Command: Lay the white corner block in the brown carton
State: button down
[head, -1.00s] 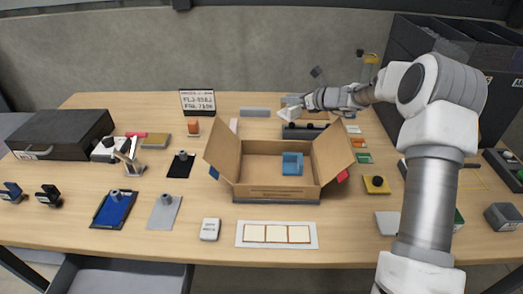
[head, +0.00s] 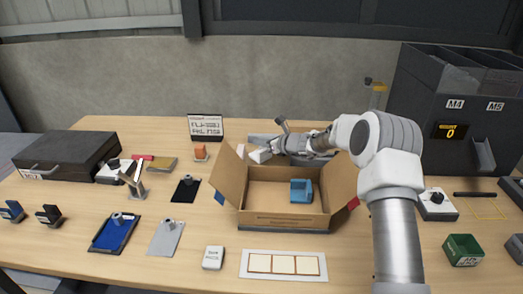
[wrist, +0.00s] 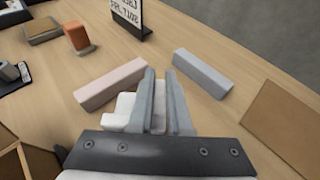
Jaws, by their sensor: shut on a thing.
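The brown carton (head: 284,219) stands open on the table with its side flaps spread. A blue block (head: 301,191) is inside it, towards the right. My gripper (head: 270,151) is shut on the white corner block (head: 260,156) at the carton's back left edge; the height above it is hard to judge. In the wrist view my gripper's fingers (wrist: 164,98) have the white stepped block (wrist: 122,112) between them, partly hidden by the left finger and the gripper body. Carton cardboard (wrist: 285,122) shows at the right of that view.
A pinkish bar (wrist: 108,83) and a grey bar (wrist: 203,72) lie on the table below and beyond my gripper. An orange block (head: 200,151) and a sign (head: 205,127) stand behind left. The left part of the carton floor (head: 266,191) is clear.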

notch_tip(320, 180, down, 3)
jog(key=shift+r, duration=0.1)
jog(key=c, duration=0.9)
grip_release()
jog(key=shift+o, duration=0.2)
